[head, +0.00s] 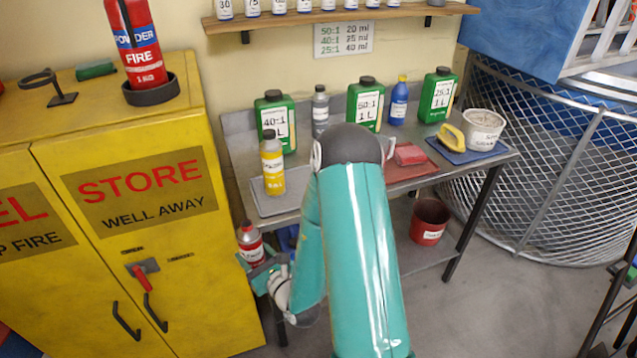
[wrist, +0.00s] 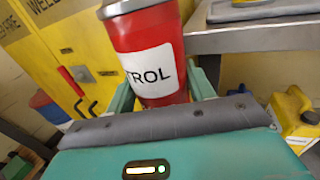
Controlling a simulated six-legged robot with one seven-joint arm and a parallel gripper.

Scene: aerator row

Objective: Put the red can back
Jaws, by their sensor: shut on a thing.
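The red can (head: 251,243), with a white label and a grey top, is upright in my gripper (head: 262,268) at the left front corner of the metal bench. In the wrist view the can (wrist: 148,55) fills the upper middle, its label reading "TROL". The teal jaws of my gripper (wrist: 160,92) stand on both sides of it and are shut on it. The lower part of the can is hidden behind the gripper body.
The metal bench (head: 302,211) holds green bottles, a yellow bottle (head: 272,165) at its left end, a blue bottle and a white tub. The yellow cabinet (head: 120,200) stands close on the left. A red bucket (head: 429,221) sits on the lower shelf.

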